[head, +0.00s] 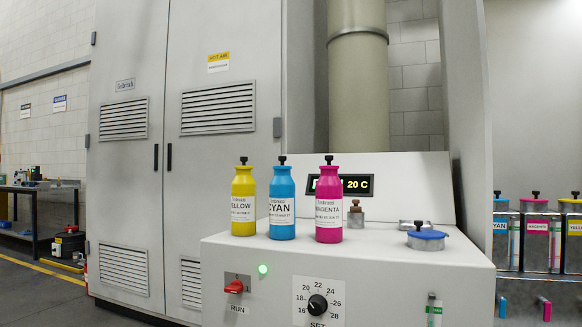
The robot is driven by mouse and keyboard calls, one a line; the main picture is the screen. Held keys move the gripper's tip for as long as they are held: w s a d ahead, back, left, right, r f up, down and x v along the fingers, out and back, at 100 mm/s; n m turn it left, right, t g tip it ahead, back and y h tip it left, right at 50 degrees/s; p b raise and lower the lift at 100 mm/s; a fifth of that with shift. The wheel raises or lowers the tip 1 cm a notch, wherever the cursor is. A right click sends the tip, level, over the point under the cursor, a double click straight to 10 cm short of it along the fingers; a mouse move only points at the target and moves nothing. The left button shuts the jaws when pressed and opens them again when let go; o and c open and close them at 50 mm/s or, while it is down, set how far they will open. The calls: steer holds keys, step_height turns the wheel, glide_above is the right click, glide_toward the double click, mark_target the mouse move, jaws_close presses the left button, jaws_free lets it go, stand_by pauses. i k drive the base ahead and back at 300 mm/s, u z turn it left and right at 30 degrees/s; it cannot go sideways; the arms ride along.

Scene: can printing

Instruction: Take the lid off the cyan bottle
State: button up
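The cyan bottle (282,207) stands upright on top of a light grey machine console (390,250), labelled CYAN. Its small black lid (282,160) sits on its neck. A yellow bottle (243,204) stands close on its left and a magenta bottle (328,208) on its right, each with a black lid on. My gripper is not in the head view, so its state and its place relative to the bottle are hidden.
A blue round cap (426,236) and a small metal fitting (355,215) sit on the console right of the bottles. A lit display panel (358,184) rises behind them. A red switch (235,286) and a black dial (318,304) are on the front. Ink tanks (535,230) stand far right.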

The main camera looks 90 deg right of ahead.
mark_target(282, 159)
steer(key=k, duration=1.05)
steer(key=z, duration=1.85)
